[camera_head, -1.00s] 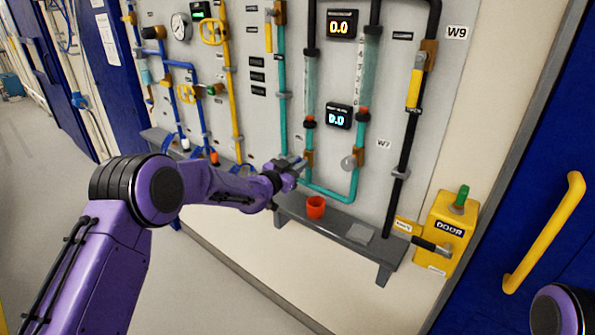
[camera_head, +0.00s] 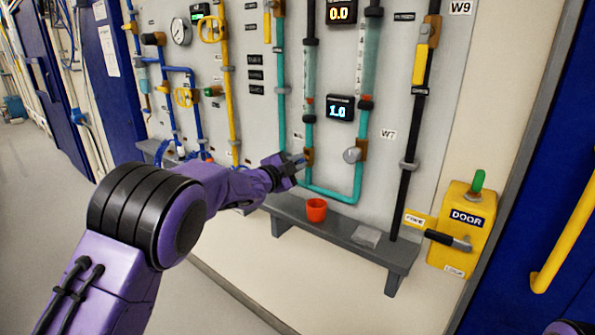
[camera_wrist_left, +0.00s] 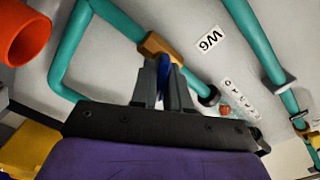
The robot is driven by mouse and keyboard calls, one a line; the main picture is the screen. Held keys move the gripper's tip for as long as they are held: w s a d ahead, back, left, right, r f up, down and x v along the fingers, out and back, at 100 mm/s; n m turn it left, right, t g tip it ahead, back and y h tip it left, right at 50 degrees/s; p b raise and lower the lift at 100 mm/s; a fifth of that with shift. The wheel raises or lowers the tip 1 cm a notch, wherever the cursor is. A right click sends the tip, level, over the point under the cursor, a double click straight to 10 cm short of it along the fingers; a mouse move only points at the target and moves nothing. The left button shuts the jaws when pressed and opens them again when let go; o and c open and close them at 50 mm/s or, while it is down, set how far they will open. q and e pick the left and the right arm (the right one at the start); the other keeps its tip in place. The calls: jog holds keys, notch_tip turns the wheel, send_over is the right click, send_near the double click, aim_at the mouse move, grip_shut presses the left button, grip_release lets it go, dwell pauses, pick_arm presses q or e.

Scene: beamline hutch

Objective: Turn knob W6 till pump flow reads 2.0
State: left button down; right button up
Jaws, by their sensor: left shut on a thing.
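My left gripper (camera_head: 298,161) reaches the panel at the lower end of a teal pipe. In the left wrist view its fingers (camera_wrist_left: 163,85) are shut on a blue knob (camera_wrist_left: 164,68), beside a brass fitting on the pipe. The label W6 (camera_wrist_left: 209,40) is next to it. In the head view the gripper mostly hides the knob. The lower display (camera_head: 340,108) reads 1.0; its caption is too small to read. The upper display (camera_head: 341,12) reads 0.0.
An orange cup (camera_head: 316,210) stands on the grey shelf (camera_head: 335,232) below the pipes. The W7 knob (camera_head: 352,155) is just right of my gripper. A yellow door box (camera_head: 462,225) with a lever is farther right. A round gauge (camera_head: 181,31) is upper left.

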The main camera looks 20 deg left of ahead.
pick_arm(q)
jog(key=shift+m+b, duration=0.3)
jog(key=shift+m, duration=0.1)
jog(key=c, duration=1.2)
grip_release()
jog(key=shift+s, duration=0.1)
jog(key=b+v, duration=0.3)
jog(key=v, duration=0.7)
jog(key=shift+s, duration=0.2)
jog(key=shift+a, duration=0.1)
